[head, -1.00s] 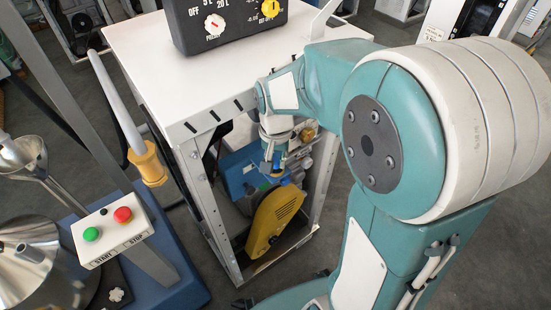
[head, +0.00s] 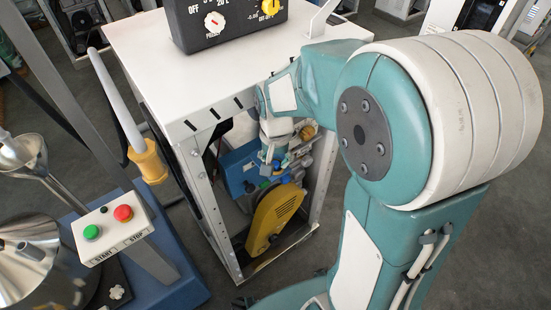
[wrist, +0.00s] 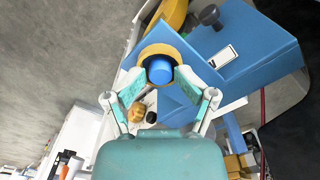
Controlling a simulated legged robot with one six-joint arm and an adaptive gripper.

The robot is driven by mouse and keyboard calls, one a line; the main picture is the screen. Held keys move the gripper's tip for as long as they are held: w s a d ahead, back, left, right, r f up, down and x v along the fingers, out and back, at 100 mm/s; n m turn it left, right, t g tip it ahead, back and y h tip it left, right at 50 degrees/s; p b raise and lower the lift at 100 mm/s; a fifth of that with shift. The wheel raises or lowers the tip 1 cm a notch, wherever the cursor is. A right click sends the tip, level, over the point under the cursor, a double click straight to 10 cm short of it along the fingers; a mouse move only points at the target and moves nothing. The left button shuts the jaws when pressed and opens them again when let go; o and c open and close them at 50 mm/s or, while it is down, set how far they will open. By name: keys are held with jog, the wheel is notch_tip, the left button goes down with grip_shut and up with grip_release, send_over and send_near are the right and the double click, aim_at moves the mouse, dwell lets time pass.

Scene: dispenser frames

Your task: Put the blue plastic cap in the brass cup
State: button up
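In the wrist view the blue plastic cap (wrist: 160,72) shows between my two fingertips, with narrow gaps on both sides. Behind and around it is the round tan-yellow rim of what looks like the brass cup (wrist: 159,49). I cannot tell whether the cap is inside the cup or just above it. My gripper (wrist: 159,80) is open, its teal pads on either side of the cap and close to the rim. In the head view my gripper (head: 271,156) is low inside the white frame, small and partly hidden, and the cap and cup are hard to make out.
A blue box (wrist: 250,55) stands right of the cup in the wrist view. A yellow guard (head: 275,218) sits low in the frame. The white table top (head: 230,80) and frame legs (head: 205,190) enclose the space. A round golden object (wrist: 136,112) lies near the left finger.

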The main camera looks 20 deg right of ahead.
aim_at(276, 163)
jog(key=shift+r, duration=0.35)
notch_tip(276, 163, up, 12)
jog(key=s+r+n+t, duration=0.1)
jog(key=s+n+t, duration=0.4)
jog(key=s, duration=0.9)
jog(key=shift+r+t, duration=0.25)
jog(key=shift+t, duration=0.05)
dwell(0.8)
